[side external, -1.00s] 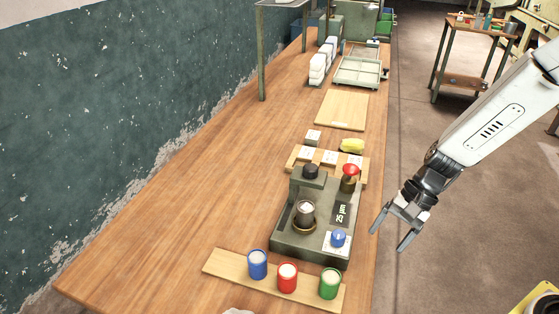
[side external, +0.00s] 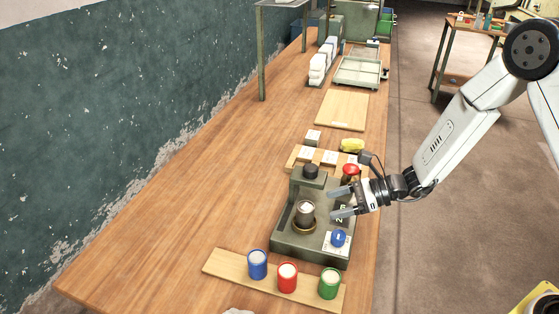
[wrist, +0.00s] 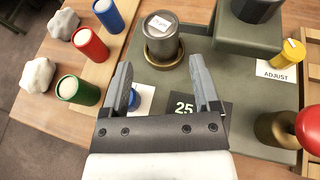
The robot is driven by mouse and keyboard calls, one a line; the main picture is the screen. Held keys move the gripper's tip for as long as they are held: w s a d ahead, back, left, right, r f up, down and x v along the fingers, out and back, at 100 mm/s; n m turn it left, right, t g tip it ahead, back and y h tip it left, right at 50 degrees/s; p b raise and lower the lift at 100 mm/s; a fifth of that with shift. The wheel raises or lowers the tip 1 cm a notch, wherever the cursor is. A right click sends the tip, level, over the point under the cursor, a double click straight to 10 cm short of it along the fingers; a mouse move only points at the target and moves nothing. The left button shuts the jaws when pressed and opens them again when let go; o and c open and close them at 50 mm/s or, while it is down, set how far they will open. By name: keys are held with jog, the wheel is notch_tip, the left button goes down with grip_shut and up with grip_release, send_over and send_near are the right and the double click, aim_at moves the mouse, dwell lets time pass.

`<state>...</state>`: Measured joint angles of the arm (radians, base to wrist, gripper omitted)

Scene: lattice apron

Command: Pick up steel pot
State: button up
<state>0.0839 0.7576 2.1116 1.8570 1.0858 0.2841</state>
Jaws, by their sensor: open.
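The steel pot (side external: 305,211) is a small grey metal cylinder with a white label on top. It stands upright in a brass ring on the dark green machine (side external: 285,245). In the wrist view the pot (wrist: 162,40) is at the top centre, beyond my fingertips, with the brass ring around its base. My gripper (side external: 343,201) is over the right part of the machine, to the right of the pot. In the wrist view my gripper (wrist: 160,75) is open and empty, its two fingers pointing toward the pot and not touching it.
A machine head (wrist: 250,30) overhangs close beside the pot. A red knob (side external: 350,170) stands near my gripper, and a blue knob (side external: 338,237) is at the front. Blue (side external: 257,264), red (side external: 287,277) and green (side external: 330,283) cups line a wooden strip. The table's left side is clear.

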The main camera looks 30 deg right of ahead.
aim_at(305, 211)
jog(key=shift+w+a, duration=0.1)
jog(key=shift+x, duration=3.8)
jog(key=shift+f, duration=0.1)
grip_shut()
